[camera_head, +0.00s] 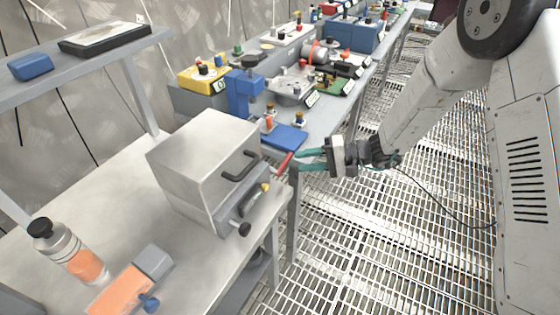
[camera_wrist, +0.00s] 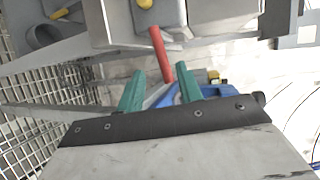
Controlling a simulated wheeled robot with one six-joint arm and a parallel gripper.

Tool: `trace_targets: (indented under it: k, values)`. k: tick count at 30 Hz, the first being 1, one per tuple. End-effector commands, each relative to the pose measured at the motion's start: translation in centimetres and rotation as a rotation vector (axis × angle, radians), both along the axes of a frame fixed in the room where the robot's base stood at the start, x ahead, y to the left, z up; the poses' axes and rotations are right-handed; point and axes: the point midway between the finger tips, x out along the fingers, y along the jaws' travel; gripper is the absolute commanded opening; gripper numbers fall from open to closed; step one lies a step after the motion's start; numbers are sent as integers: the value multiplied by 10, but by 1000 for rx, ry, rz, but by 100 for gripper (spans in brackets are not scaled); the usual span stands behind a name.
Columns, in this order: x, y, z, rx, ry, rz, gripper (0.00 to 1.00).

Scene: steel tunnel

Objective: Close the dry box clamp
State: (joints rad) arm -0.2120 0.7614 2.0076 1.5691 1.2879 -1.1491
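The dry box (camera_head: 200,165), a grey metal box with a dark handle (camera_head: 240,166), stands on the near bench. Yellow and dark clamp parts (camera_head: 257,194) show low on its front. A red lever (camera_head: 285,162) sticks out by the front, and it also shows in the wrist view (camera_wrist: 160,52); where it joins the clamp is hard to tell. My gripper (camera_head: 300,160) is to the right of the box, teal fingers pointing at the lever. In the wrist view my gripper (camera_wrist: 160,75) is open, the lever's end lying between the two fingers in the picture; contact is not visible.
A blue tray (camera_head: 283,138) and a blue vise-like device (camera_head: 243,92) are on the bench behind. The grated floor (camera_head: 350,240) is clear.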

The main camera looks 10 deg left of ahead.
Motion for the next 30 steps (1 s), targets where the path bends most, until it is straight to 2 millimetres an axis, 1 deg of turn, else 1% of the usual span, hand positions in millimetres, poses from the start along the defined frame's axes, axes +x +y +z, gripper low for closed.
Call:
trace_targets:
  k: [2,5,8,15,18,21,25,30]
  values:
    - [6,1,3,20,-59,-14,36]
    - [6,3,3,25,-103,-2,36]
    - [5,12,1,26,-113,3,36]
    - [1,49,-8,25,-112,4,36]
    - [0,62,-12,24,-111,4,36]
    - [-1,71,-14,25,-111,3,36]
    - [-1,76,-16,25,-110,2,36]
    - [-1,77,-16,25,-110,2,36]
